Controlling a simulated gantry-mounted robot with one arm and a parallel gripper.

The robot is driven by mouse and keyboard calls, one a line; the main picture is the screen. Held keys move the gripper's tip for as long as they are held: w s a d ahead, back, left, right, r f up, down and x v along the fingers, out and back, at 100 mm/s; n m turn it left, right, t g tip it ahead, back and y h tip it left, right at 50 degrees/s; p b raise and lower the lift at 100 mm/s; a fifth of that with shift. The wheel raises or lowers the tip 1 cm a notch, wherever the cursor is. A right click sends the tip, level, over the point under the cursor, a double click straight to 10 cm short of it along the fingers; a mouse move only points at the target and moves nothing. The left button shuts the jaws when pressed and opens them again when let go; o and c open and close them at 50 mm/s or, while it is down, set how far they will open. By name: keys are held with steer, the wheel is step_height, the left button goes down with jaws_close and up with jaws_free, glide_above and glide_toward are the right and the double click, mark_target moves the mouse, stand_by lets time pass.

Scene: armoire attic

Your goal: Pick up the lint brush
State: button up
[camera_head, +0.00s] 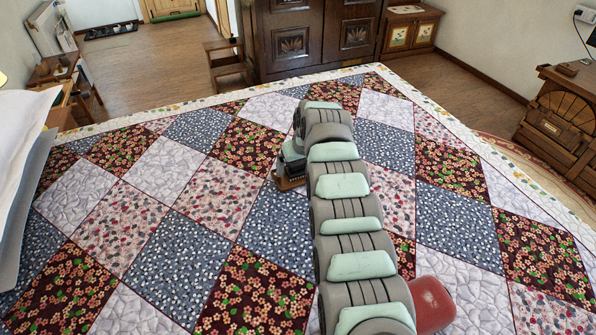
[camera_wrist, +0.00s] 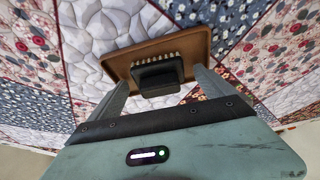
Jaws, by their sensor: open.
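The likely lint brush, a brown wooden-looking piece with a dark block and a row of pale bumps on it (camera_wrist: 143,54), lies on the patchwork quilt in the wrist view. In the head view its brown edge (camera_head: 290,184) shows under the end of my arm, mostly hidden. My gripper (camera_wrist: 161,78) is open, its two grey fingers on either side of the dark block. I cannot tell whether the fingers touch it. In the head view my gripper (camera_head: 291,162) is at the left of the arm's far end, partly hidden.
The quilt (camera_head: 146,219) spreads over most of the surface, with wide clear areas around the brush. A red rounded object (camera_head: 433,303) sits beside my arm at the lower right. White sheets (camera_head: 22,165) stand at the left edge. A dark armoire (camera_head: 320,36) stands beyond the quilt.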

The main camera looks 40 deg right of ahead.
steer(key=shift+w+d+f, duration=0.1)
stand_by(0.3)
steer(key=c, duration=1.6)
steer(key=shift+c, duration=0.2)
step_height(320, 180, up, 20)
steer(key=p, duration=0.9)
steer(key=shift+p, duration=0.3)
